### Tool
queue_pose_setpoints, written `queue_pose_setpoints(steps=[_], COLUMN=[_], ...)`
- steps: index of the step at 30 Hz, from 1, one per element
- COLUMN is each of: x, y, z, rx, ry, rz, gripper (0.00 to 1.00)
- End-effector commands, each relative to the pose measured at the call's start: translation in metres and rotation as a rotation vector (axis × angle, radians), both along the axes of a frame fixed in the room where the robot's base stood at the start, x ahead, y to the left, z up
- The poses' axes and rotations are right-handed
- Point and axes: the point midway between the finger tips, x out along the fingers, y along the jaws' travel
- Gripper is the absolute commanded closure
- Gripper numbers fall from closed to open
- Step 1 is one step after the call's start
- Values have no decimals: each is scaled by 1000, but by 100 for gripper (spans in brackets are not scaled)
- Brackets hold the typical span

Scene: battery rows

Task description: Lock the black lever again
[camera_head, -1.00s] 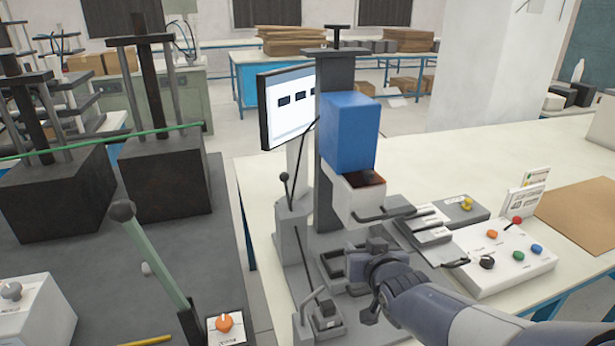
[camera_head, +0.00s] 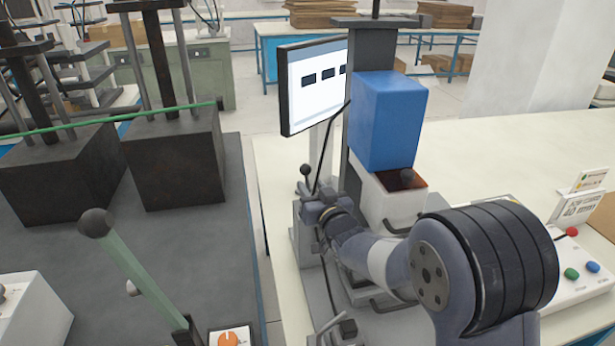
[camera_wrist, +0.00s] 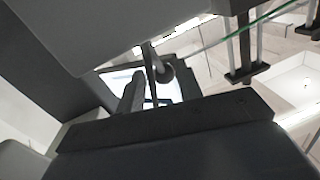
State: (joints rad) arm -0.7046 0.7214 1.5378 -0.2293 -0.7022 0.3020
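The black lever (camera_head: 306,172), a thin dark rod with a round knob, stands upright on the grey housing at the left of the press with the blue block (camera_head: 388,120). My gripper (camera_head: 308,208) is beside this lever, just below its knob. In the wrist view, the round knob (camera_wrist: 165,73) shows close to a dark finger (camera_wrist: 132,92). The second finger is not clear there, so I cannot tell whether the gripper is open or shut, or touching the rod. My arm hides much of the press's lower part.
A monitor (camera_head: 312,82) stands behind the lever, with a dark cable near it. A green lever with a black knob (camera_head: 97,222) rises at the left front. A control box with coloured buttons (camera_head: 572,273) is at right. Bare table (camera_head: 490,150) lies behind the press.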

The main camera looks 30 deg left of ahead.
Motion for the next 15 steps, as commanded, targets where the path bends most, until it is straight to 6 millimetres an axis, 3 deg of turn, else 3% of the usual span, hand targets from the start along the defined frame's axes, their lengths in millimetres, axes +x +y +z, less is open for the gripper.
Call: queue_pose_setpoints(steps=[6, 15], x=[18, 24], y=[20, 27], z=[1, -1], rx=[-1, -1], ry=[1, 1], rz=[0, -1], gripper=[66, 66])
